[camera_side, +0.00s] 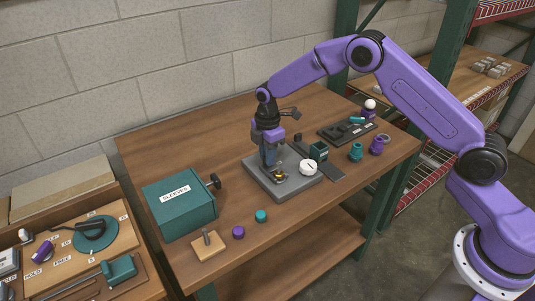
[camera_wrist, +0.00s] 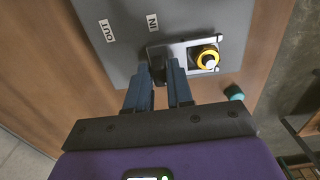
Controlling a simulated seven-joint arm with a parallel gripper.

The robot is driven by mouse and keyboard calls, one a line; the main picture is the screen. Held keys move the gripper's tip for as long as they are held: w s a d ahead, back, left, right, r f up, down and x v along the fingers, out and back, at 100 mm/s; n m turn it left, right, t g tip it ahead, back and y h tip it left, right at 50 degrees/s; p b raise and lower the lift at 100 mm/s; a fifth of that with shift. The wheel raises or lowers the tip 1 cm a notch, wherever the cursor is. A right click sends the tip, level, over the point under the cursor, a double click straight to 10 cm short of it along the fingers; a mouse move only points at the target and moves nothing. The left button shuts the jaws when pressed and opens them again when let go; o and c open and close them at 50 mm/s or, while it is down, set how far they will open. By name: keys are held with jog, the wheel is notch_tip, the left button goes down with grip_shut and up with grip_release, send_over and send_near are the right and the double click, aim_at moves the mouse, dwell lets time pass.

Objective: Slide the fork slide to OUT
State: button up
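The fork slide (camera_wrist: 178,50) is a pale metal plate on a grey base (camera_wrist: 120,62) in the wrist view. The OUT label (camera_wrist: 106,31) is farther left. My gripper (camera_wrist: 159,66) has its two blue fingers on either side of a dark knob at the slide's left end. Whether the fingers press on the knob is unclear. In the side view my gripper (camera_side: 269,163) is low over the base, hiding most of the slide.
A white round dial (camera_side: 308,167) and a green box (camera_side: 318,150) stand right of my gripper. The teal SLEEVES box (camera_side: 180,203) is on the left. Purple (camera_side: 238,232) and teal (camera_side: 261,215) sleeves lie in front.

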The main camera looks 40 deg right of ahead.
grip_shut()
jog(key=shift+w, duration=3)
jog(key=shift+r, duration=0.1)
jog(key=o, duration=0.6)
grip_release()
jog(key=shift+w, duration=0.1)
jog(key=shift+c, duration=0.2)
notch_tip(320, 180, up, 17)
jog(key=shift+r, duration=0.2)
